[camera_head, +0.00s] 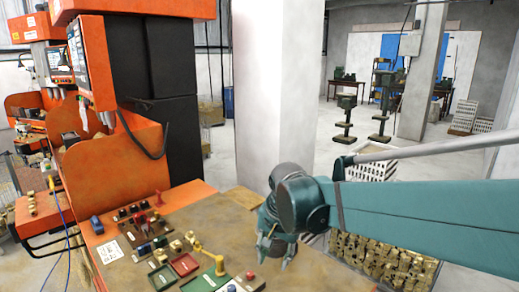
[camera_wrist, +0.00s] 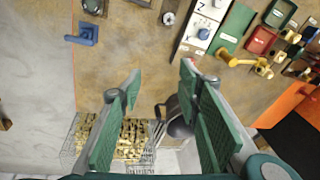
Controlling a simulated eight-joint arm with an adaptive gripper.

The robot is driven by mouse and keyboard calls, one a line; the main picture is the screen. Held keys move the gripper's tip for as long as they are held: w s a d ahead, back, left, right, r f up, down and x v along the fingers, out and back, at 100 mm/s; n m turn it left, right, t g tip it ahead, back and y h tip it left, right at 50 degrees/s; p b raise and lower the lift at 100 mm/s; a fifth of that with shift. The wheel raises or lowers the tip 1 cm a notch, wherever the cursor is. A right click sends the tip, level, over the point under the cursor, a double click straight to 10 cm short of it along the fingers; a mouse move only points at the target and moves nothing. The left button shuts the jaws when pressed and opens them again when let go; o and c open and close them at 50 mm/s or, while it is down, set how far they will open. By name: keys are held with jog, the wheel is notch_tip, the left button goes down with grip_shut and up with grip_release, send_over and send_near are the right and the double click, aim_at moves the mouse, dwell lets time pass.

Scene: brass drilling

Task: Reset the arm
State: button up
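My teal arm reaches in from the right in the head view, and my gripper (camera_head: 277,256) hangs from it over the right part of the brown work table (camera_head: 240,222). In the wrist view my gripper (camera_wrist: 160,82) shows two green-padded fingers standing well apart with nothing between them. The table top (camera_wrist: 125,70) lies beyond the fingertips. My gripper appears clear of the table and of the things on it.
Trays, including a red one (camera_head: 185,265), and a yellow lever (camera_head: 211,262) crowd the table's front. An orange machine (camera_head: 115,160) stands left. A wire basket of brass parts (camera_wrist: 133,138) sits beside the table, also in the head view (camera_head: 375,262). A white pillar (camera_head: 278,90) rises behind.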

jog(key=s+d+n+t, duration=0.4)
jog(key=s+d+n, duration=0.1)
jog(key=s+d, duration=1.2)
jog(key=shift+s+d+r+n+t+h, duration=0.2)
jog(key=shift+s+n+t+h, duration=0.2)
jog(key=shift+s, duration=0.3)
jog(key=shift+w+a, duration=0.1)
dwell(2.8)
